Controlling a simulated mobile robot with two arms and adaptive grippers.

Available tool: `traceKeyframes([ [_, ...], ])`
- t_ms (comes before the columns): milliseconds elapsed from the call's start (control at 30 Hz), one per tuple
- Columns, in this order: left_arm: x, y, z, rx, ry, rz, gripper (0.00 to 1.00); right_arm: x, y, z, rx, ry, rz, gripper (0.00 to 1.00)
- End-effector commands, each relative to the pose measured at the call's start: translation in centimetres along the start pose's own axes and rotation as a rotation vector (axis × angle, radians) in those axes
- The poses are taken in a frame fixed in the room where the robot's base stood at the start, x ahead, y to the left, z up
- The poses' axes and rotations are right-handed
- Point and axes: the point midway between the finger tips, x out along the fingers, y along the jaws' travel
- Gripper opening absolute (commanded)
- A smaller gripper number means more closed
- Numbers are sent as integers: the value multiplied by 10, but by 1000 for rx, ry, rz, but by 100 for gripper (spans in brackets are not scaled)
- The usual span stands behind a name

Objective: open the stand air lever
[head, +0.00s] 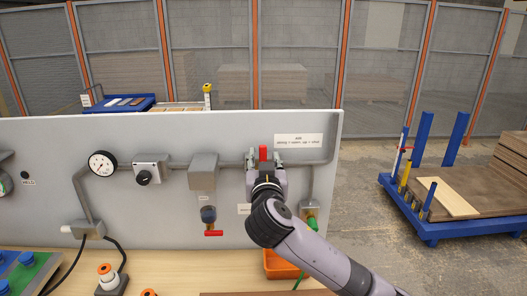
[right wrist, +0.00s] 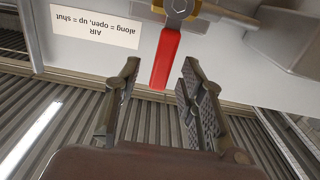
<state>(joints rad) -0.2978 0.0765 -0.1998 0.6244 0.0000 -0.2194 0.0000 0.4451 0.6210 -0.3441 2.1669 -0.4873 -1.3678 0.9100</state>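The red air lever (head: 263,152) stands upright on the pipe along the grey panel (head: 130,210). In the right wrist view, which is upside down, the red lever (right wrist: 166,60) runs from a brass-coloured valve body (right wrist: 180,8) into the space between my fingers. My right gripper (head: 265,161) is at the lever, with one finger on each side. In the right wrist view the fingers (right wrist: 160,75) are apart, with gaps beside the lever. The label (head: 298,140) above reads along = open, up = shut. My left gripper is not in view.
A gauge (head: 103,163), a knob box (head: 151,169) and a grey box (head: 203,172) line the pipe left of the lever. An orange bin (head: 279,266) stands on the wooden bench. A blue cart (head: 430,232) stands at right.

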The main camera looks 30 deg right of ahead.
Motion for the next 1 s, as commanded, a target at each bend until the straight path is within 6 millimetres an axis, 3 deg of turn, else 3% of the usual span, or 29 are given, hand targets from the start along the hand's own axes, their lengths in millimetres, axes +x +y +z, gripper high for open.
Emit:
traceKeyframes([
  [200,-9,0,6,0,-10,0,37,22,0,-1,-1,0,0,37],
  [567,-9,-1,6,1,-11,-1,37,26,-1,1,0,0,-1,36],
  [1000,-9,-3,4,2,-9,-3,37,26,-1,1,0,0,-1,7],
])
